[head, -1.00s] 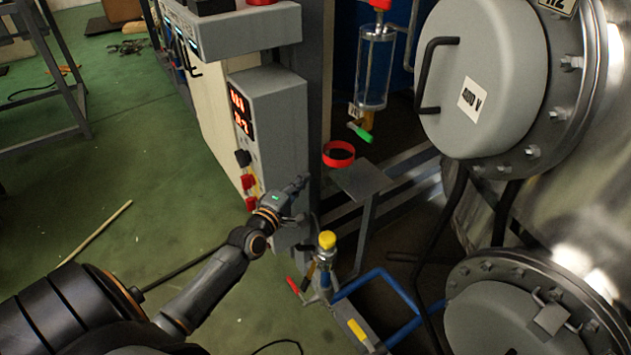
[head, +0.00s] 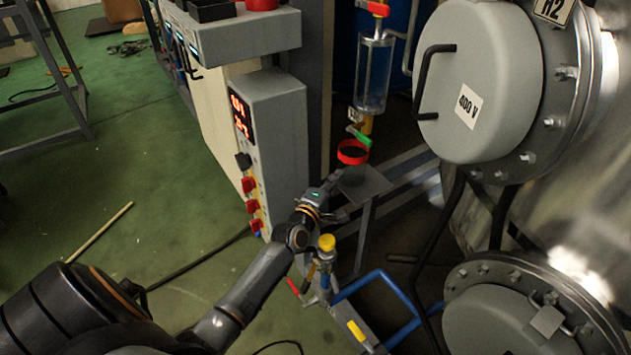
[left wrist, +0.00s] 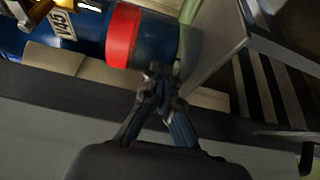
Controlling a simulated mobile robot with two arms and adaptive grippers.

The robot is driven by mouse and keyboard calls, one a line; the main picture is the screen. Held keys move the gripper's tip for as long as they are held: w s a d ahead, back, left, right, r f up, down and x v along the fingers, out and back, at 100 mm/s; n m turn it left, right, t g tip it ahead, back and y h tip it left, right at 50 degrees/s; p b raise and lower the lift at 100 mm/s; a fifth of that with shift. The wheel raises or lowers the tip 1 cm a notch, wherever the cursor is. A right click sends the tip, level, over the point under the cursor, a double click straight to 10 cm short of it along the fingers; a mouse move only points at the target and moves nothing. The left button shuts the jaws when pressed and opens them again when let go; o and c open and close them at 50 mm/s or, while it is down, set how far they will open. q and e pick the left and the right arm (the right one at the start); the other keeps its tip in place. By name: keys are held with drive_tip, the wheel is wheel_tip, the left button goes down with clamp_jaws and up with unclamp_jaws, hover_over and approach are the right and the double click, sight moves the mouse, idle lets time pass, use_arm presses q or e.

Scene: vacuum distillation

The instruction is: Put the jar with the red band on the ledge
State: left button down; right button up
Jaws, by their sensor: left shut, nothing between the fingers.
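The jar with the red band (head: 352,174) stands upright at the left back part of the small grey ledge (head: 374,186) in the head view. Its body is clear and dark, with the red band around its top. My left gripper (head: 334,182) is at the jar's lower left side, shut and empty. In the left wrist view, the red band (left wrist: 122,36) and clear lower body lie just beyond my shut fingertips (left wrist: 158,74). The fingertips are close to the jar's base; I cannot tell whether they touch. My right gripper is not in view.
A glass vessel (head: 372,78) with a green-handled valve (head: 358,134) hangs just above the jar. A grey control box (head: 272,130) stands left of the ledge. A yellow-capped valve (head: 326,243) and blue pipes (head: 392,283) are below. Large grey tanks fill the right.

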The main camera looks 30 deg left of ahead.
use_arm(q)
drive_tip(key=shift+w+d, duration=0.65)
drive_tip(key=shift+w, duration=0.05)
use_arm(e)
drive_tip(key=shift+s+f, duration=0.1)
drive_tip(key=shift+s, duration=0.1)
use_arm(q)
drive_tip(key=s, duration=1.2)
drive_tip(key=w+a+b, duration=0.1)
drive_tip(key=w, duration=0.4)
drive_tip(key=w+a+r+b, duration=0.1)
drive_tip(key=w+a+b, duration=0.1)
drive_tip(key=w, duration=0.3)
drive_tip(key=w+a+b, duration=0.1)
drive_tip(key=w+b, duration=0.1)
drive_tip(key=w, duration=0.3)
drive_tip(key=shift+a+r, duration=0.25)
drive_tip(key=shift+r, duration=0.1)
drive_tip(key=shift+w, duration=0.4)
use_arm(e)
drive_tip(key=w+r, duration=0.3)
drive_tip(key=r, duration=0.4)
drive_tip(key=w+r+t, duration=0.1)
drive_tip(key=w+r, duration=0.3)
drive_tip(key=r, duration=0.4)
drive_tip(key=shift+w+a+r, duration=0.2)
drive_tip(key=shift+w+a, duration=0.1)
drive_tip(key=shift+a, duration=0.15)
